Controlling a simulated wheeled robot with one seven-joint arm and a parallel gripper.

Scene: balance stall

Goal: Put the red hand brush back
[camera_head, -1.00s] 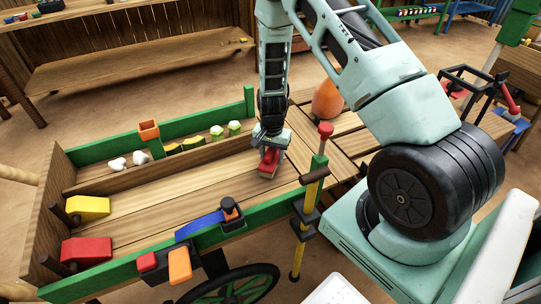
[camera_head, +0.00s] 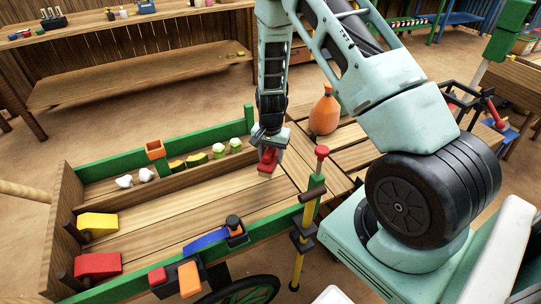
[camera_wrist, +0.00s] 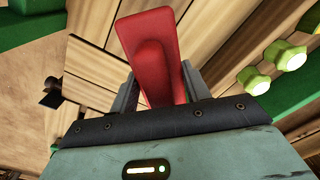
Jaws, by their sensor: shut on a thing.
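The red hand brush (camera_head: 267,160) is held in my gripper (camera_head: 268,152) above the right end of the wooden cart bed (camera_head: 190,203). In the wrist view my gripper (camera_wrist: 157,90) has its two fingers on either side of the red brush (camera_wrist: 153,50). The brush is shut between them and points away from the wrist. Its lower end is close to the planks; I cannot tell whether it touches them.
A yellow block (camera_head: 98,224) and a red block (camera_head: 98,265) lie at the cart's left end. Small white and green pieces sit along the back rail (camera_head: 112,165). An orange bottle (camera_head: 324,114) stands right of my gripper. The bed's middle is clear.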

